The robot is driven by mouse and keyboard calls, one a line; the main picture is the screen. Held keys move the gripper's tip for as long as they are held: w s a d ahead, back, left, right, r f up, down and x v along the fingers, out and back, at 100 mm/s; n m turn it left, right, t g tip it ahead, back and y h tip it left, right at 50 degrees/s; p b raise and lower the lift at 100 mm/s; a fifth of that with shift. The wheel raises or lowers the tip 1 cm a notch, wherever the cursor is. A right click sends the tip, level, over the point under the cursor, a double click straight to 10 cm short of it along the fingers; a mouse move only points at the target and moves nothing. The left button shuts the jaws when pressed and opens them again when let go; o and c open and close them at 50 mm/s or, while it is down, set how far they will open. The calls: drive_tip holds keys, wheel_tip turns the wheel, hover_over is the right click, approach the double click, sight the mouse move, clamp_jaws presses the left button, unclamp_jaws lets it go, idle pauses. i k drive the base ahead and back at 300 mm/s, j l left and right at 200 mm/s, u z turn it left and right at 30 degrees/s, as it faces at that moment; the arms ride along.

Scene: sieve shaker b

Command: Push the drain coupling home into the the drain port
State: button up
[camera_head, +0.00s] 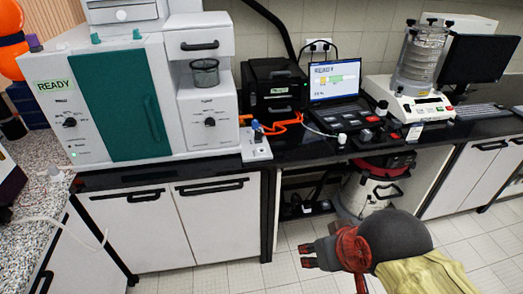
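My gripper (305,256) is low in the front, over the floor and well apart from the counters. Its two dark fingertips point left with a gap between them and nothing visible in it. I cannot surely tell the drain coupling or the drain port at this size. A small blue fitting (256,128) with an orange hose (285,124) stands on a white block (256,150) right of the white-and-green machine. Another pale connector (341,139) lies at the front of the dark counter.
The white-and-green machine (126,98) shows READY. A laptop (334,82), a black case (273,87) and a sieve shaker (422,75) stand on the dark counter. A pale drum (362,196) stands below it. The tiled floor (228,279) left of my gripper is clear.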

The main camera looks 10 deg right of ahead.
sight(258, 135)
drive_tip(key=i+j+z, duration=0.2)
drive_tip(key=i, duration=0.3)
drive_tip(key=i+z, duration=0.15)
drive_tip(key=i, duration=0.35)
drive_tip(key=i+j+z, duration=0.2)
drive_tip(key=i, duration=0.3)
